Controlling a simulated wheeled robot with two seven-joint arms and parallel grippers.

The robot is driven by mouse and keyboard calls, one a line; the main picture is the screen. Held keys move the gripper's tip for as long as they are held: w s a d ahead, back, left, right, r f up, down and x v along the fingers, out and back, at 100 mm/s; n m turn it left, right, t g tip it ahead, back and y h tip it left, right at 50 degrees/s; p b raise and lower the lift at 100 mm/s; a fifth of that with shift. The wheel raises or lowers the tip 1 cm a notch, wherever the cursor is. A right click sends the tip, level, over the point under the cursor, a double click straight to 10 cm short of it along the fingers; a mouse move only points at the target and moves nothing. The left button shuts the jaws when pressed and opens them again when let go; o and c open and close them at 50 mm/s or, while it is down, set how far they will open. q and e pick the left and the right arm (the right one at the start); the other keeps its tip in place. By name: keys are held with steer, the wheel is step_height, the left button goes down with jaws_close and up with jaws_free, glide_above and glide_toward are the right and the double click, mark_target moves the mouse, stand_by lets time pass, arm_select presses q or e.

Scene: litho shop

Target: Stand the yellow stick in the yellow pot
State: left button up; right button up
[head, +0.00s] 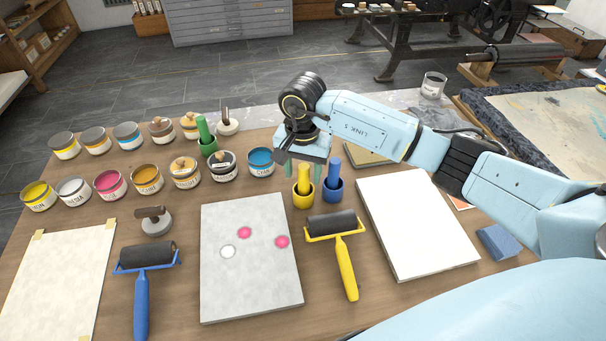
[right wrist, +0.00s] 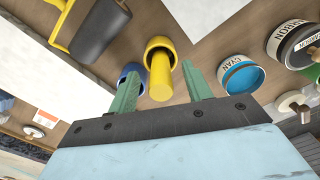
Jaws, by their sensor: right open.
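The yellow stick (head: 304,176) stands upright in the small yellow pot (head: 303,201) near the middle of the table. In the right wrist view the stick (right wrist: 160,78) rises out of the yellow pot (right wrist: 153,44). My right gripper (head: 303,171) is open, with one green finger on each side of the stick's upper part. In the right wrist view the gripper (right wrist: 161,80) shows a gap between its fingers and the stick, so it does not hold it. My left gripper is not in view.
A blue stick in a blue pot (head: 333,193) stands close on the right. A cyan ink tin (head: 261,166) is to the left. A yellow-handled roller (head: 346,270), grey slab (head: 230,295) and white sheet (head: 415,225) lie in front. A green stick (head: 205,130) stands among several tins.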

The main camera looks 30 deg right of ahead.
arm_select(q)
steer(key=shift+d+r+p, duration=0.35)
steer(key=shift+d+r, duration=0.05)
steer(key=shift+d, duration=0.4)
arm_select(e)
step_height(320, 180, up, 11)
steer(key=shift+r, duration=0.2)
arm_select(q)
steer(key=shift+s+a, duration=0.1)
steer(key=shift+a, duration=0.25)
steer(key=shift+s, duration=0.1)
arm_select(e)
steer(key=shift+s, duration=0.1)
